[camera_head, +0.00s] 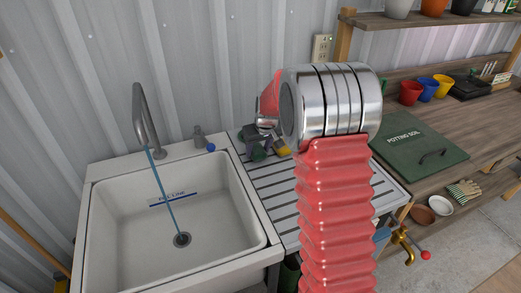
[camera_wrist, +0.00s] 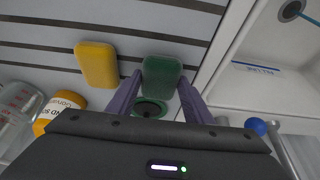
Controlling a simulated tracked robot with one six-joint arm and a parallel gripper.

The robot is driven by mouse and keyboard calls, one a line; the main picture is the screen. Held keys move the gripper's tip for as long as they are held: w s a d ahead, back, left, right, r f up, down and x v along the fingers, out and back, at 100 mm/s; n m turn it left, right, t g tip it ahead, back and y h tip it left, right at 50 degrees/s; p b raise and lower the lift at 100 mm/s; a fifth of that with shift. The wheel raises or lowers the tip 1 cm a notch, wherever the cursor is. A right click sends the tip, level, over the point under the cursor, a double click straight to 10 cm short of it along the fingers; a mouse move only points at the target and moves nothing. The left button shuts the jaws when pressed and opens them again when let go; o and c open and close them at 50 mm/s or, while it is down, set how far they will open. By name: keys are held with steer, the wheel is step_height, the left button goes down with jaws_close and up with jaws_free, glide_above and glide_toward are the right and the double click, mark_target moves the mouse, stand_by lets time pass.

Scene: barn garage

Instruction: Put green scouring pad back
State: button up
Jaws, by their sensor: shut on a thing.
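The green scouring pad (camera_wrist: 161,76) is between the two purple fingers of my gripper (camera_wrist: 160,82) in the wrist view. The fingers are shut on its sides. In the head view my gripper (camera_head: 260,140) is low over the slatted drainboard (camera_head: 283,188), just right of the sink, and a bit of green (camera_head: 258,154) shows beneath it. I cannot tell whether the pad touches the drainboard. A yellow sponge (camera_wrist: 97,65) lies beside the pad, apart from it. A dark green round item (camera_wrist: 150,108) shows between the fingers, partly hidden by my gripper.
The white sink (camera_head: 180,215) with its faucet (camera_head: 145,120) running is on the left. A blue knob (camera_wrist: 256,126) is at the sink's rim. A workbench with pots (camera_head: 428,85) is at right.

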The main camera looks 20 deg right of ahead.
steer(key=shift+f, duration=0.3)
steer(key=o, duration=1)
steer(key=v, duration=1.2)
steer(key=shift+s, duration=0.1)
